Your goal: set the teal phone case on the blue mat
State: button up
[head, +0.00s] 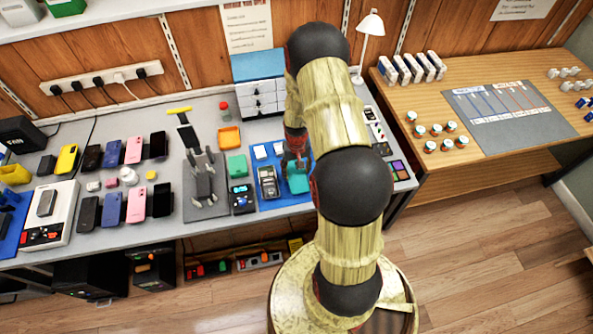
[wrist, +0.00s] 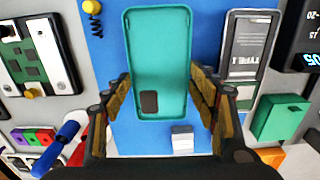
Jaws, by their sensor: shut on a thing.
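The teal phone case (wrist: 160,55) is between the two fingers of my gripper (wrist: 163,85) in the wrist view, its open side facing the camera. My gripper is shut on its long sides. In the head view the teal case (head: 298,181) shows below my gripper (head: 296,160), partly hidden by my arm. The blue mat (wrist: 212,50) lies under the case; its bare front part shows in the head view (head: 278,204). I cannot tell whether the case touches the mat.
On the mat, a dark device marked TYPE 1 (wrist: 248,48) stands near the case, and a small white block (wrist: 182,140) lies close by. A green box (wrist: 280,118) is beside the mat. A circuit-board fixture (wrist: 40,55) stands on the other side. Several phones (head: 112,153) lie further left.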

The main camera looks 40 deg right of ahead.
jog(key=o, duration=1)
jog(key=shift+o, duration=0.9)
jog(key=shift+o, duration=1.1)
jog(key=shift+r+p, duration=0.4)
jog(key=shift+r, duration=0.3)
notch_tip(320, 180, up, 7)
jog(key=p, duration=0.4)
jog(key=shift+f, duration=0.1)
